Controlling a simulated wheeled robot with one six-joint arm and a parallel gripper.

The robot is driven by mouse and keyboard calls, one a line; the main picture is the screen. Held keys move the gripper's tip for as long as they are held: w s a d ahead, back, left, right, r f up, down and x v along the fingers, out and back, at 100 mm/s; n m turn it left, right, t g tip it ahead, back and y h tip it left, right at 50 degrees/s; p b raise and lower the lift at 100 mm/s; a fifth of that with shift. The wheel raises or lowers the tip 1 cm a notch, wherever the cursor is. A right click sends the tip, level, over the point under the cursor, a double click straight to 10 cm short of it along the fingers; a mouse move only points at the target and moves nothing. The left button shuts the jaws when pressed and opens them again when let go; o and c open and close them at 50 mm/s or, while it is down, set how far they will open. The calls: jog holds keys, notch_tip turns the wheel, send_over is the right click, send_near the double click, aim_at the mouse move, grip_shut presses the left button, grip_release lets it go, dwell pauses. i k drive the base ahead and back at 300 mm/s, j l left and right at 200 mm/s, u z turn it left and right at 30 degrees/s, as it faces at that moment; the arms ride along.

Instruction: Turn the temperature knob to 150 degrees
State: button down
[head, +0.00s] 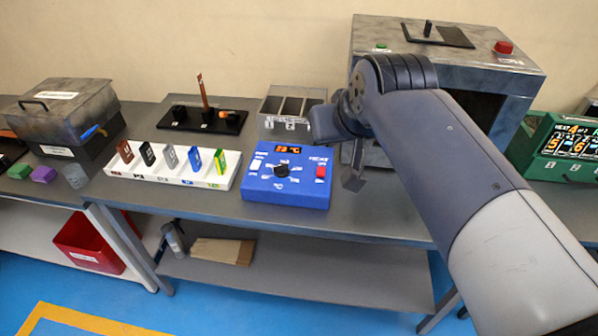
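The blue heater box (288,192) sits on the grey table, left of my arm. Its black temperature knob (282,171) is in the middle of the top panel, with a ring of marks around it. The orange display (288,150) above the knob seems to end in °C; its digits are hard to read. A red switch (321,172) is at the panel's right and a white one (256,165) at its left. My gripper (354,180) hangs right of the box, apart from the knob. Its fingers are small and partly hidden, so their opening is unclear.
A white rack (165,175) with several coloured plates stands left of the blue box. A divided grey bin (290,112) is behind it. A large grey machine (440,60) stands behind my arm. A green-cased unit (560,148) is at the right.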

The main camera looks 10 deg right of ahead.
aim_at(282, 170)
jog(key=u, duration=0.15)
jog(key=i+j+z, duration=0.1)
jog(key=i+j, duration=0.35)
jog(key=i+j+z, duration=0.1)
jog(key=i+j, duration=0.35)
jog(key=j, duration=0.15)
